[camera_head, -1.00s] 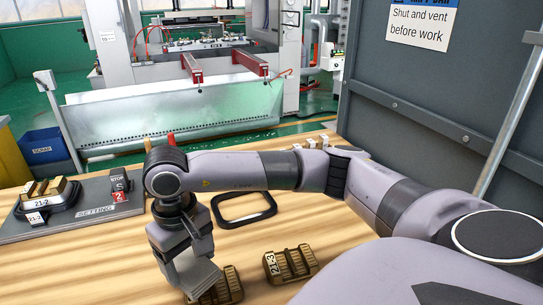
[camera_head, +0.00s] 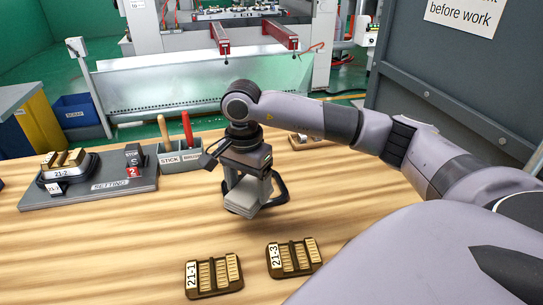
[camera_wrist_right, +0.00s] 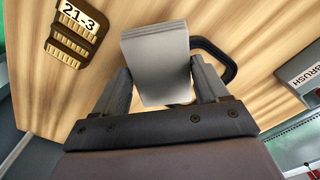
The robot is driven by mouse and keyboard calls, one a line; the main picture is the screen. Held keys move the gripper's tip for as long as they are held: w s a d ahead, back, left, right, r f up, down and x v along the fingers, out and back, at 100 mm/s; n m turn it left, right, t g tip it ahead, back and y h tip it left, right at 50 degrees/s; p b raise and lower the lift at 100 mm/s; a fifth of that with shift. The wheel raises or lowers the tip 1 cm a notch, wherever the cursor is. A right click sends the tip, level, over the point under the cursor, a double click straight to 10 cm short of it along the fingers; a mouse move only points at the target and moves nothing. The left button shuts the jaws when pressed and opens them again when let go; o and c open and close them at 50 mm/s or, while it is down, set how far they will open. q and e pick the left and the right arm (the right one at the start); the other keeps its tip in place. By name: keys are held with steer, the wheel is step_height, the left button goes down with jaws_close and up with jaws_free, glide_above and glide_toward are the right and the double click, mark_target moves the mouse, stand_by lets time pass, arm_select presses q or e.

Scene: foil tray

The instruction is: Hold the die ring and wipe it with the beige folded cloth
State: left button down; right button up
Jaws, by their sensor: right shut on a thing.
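The beige folded cloth (camera_head: 243,200) looks pale grey and is a flat, layered pad. My right gripper (camera_head: 248,180) is shut on it; in the right wrist view the cloth (camera_wrist_right: 156,62) sits between the two fingers. The die ring (camera_head: 283,190) is a black rounded frame, partly hidden behind the gripper and cloth. Its corner shows in the right wrist view (camera_wrist_right: 232,62), just beyond the cloth. I cannot tell whether the cloth touches the ring. My left gripper is not in view.
Brass dies 21-1 (camera_head: 214,275) and 21-3 (camera_head: 293,257) lie at the table's front. The grey setting board (camera_head: 100,190) with die 21-2 (camera_head: 64,162) is at left. A grey holder (camera_head: 181,159) with sticks stands behind. The wooden table (camera_head: 130,245) is bare between them.

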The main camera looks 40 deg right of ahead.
steer(key=d+r+m+p, duration=0.1)
steer(key=d+r+m, duration=0.1)
steer(key=d+m, duration=0.55)
steer(key=m+b, duration=0.3)
steer(key=b, duration=0.1)
glide_above(271, 200)
steer(key=shift+s+f, duration=0.1)
steer(key=shift+f, duration=2.8)
steer(key=shift+f+b, duration=0.9)
steer(key=shift+f, duration=0.15)
steer(key=shift+a, duration=0.1)
